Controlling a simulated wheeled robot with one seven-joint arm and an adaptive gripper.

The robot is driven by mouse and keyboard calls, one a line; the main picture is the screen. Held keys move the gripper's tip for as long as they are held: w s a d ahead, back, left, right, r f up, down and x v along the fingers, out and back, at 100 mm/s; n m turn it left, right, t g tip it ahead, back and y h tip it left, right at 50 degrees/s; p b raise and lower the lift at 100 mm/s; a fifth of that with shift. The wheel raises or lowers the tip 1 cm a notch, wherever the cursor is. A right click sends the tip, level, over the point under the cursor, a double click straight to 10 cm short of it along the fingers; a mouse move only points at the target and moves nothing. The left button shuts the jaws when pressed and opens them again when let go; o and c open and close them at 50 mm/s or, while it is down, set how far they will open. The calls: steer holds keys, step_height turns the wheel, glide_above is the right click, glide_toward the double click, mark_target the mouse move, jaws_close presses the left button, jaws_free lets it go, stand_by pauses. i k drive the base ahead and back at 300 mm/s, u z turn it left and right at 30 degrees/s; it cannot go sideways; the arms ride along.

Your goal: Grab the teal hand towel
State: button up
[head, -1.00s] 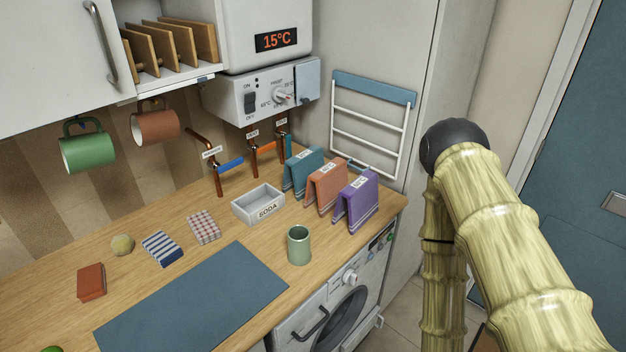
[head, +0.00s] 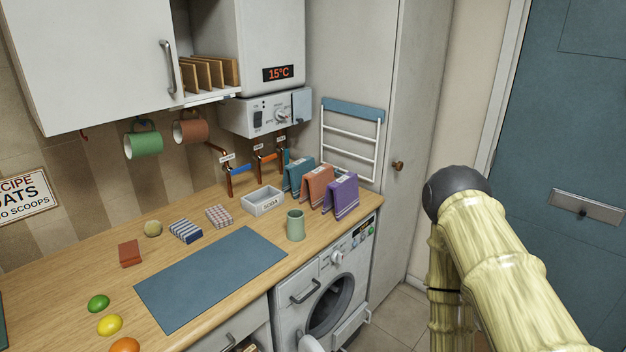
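The teal hand towel (head: 298,174) stands folded over on the wooden counter, toward its back right corner. It is the leftmost of three towels in a row, with an orange towel (head: 317,187) and a purple towel (head: 341,196) to its right. Part of the teal towel is hidden behind the orange one. My arm rises at the right of the head view, well apart from the towels. My gripper is not in view.
A white soda tray (head: 262,201) and a green cup (head: 295,225) stand near the towels. A wall rack (head: 350,140) hangs behind them. Copper pipes with coloured levers (head: 240,169) are to the left. A washing machine (head: 325,290) is below. A blue mat (head: 210,275) is bare.

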mark_target(292, 173)
steer(key=z, duration=2)
steer(key=i, duration=2)
steer(key=u, duration=3)
